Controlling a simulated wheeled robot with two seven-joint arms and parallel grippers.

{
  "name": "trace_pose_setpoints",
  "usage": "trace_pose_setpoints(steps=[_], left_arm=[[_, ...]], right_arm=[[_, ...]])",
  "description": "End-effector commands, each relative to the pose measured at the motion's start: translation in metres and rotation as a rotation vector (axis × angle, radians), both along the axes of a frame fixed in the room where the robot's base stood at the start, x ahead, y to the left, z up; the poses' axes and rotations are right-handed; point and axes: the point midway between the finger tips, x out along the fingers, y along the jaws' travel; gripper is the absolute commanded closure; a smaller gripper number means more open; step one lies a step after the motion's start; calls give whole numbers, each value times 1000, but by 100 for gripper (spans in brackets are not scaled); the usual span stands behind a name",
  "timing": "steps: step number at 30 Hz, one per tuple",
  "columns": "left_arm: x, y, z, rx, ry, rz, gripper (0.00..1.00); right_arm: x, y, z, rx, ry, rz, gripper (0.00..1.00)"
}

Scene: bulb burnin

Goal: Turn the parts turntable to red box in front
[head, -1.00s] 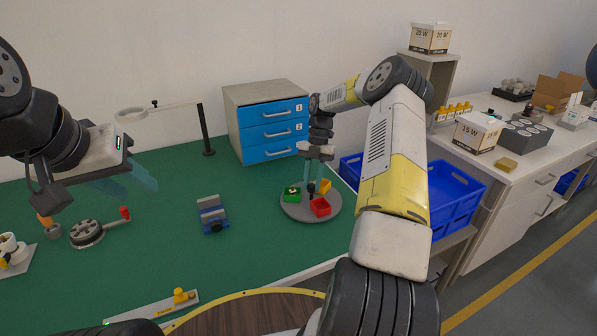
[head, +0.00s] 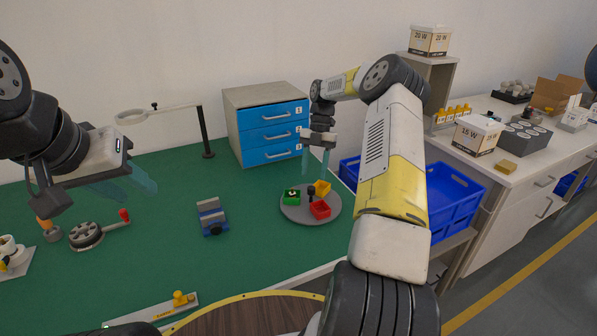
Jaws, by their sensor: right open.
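The parts turntable (head: 297,212) is a round grey disc on the green bench, right of centre. It carries a green box (head: 291,196) at the left, a red box (head: 320,209) at the front right and a yellow box (head: 323,188) at the back right. A dark upright knob (head: 311,190) stands near its middle. My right gripper (head: 316,166) is open and empty, pointing down above the back of the turntable, apart from it. My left gripper (head: 135,186) hangs over the left of the bench with its translucent fingers apart, empty.
A cabinet with blue drawers (head: 272,133) stands behind the turntable. A blue-grey vise (head: 212,217) sits left of it. A lamp stand (head: 206,135) and a crank wheel (head: 86,235) are further left. Blue bins (head: 455,196) are beyond the bench's right edge.

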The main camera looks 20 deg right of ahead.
Motion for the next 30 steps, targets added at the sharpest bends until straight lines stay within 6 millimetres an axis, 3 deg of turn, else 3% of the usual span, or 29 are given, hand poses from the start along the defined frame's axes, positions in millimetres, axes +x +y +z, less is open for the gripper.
trace_pose_setpoints(steps=[6,20,23,26,30], left_arm=[[0,0,0,0,0,0,63],[0,0,0,0,0,0,63],[0,0,0,0,0,0,63],[0,0,0,0,0,0,63],[0,0,0,0,0,0,63]], right_arm=[[9,-6,24,-1,0,-2,54],[9,-3,36,-18,-5,-19,54],[5,9,61,-75,-21,-89,54],[-5,27,97,-160,-53,-223,54],[-33,54,149,-269,-112,-483,54]])
